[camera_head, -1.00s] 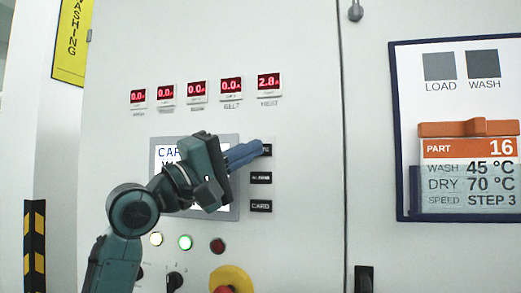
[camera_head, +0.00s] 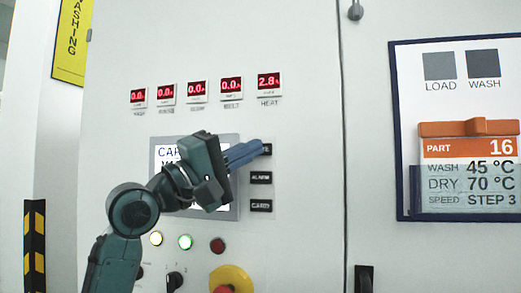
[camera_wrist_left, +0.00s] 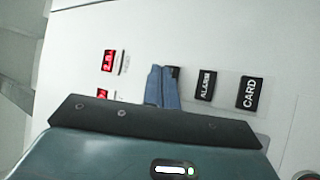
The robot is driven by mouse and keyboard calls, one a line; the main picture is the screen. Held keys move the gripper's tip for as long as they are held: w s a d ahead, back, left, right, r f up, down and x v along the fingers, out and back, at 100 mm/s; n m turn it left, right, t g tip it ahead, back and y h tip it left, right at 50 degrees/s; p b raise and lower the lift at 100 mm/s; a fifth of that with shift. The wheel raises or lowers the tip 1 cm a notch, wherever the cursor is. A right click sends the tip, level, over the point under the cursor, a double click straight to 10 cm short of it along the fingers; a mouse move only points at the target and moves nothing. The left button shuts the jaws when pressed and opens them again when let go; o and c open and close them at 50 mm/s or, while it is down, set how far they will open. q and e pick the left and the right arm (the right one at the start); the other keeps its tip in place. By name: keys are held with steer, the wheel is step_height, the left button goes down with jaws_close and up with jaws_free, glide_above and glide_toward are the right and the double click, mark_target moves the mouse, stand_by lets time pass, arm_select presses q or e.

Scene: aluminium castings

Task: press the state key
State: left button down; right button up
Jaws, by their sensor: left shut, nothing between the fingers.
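The state key is the top of three black keys in a column on the white cabinet. Only the right end of this top key (camera_head: 267,149) shows past my fingers, so its label is hidden; a dark corner of it (camera_wrist_left: 175,71) shows beside the fingertips in the left wrist view. My left gripper (camera_head: 258,146) is shut and empty, its blue fingers pointing right with the tips at the top key. I cannot tell whether they touch it. The ALARM key (camera_head: 261,177) and the CARD key (camera_head: 261,205) sit below, clear of the fingers. My right gripper is not in view.
A display screen (camera_head: 165,155) is mostly hidden behind my left arm. Several red readouts (camera_head: 231,85) run above. Lamps (camera_head: 185,242), a knob (camera_head: 175,281) and a yellow-ringed red button (camera_head: 226,288) sit below. A part card board (camera_head: 403,130) hangs at right.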

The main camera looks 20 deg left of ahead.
arm_select(q)
steer(key=shift+w, duration=0.2)
stand_by(0.5)
steer(key=shift+w+p, duration=0.25)
steer(key=shift+p, duration=0.1)
steer(key=shift+w, duration=0.35)
stand_by(0.5)
steer(key=shift+s, duration=0.75)
steer(key=shift+s+a+p, duration=0.1)
steer(key=shift+s+p, duration=0.2)
steer(key=shift+s, duration=2.2)
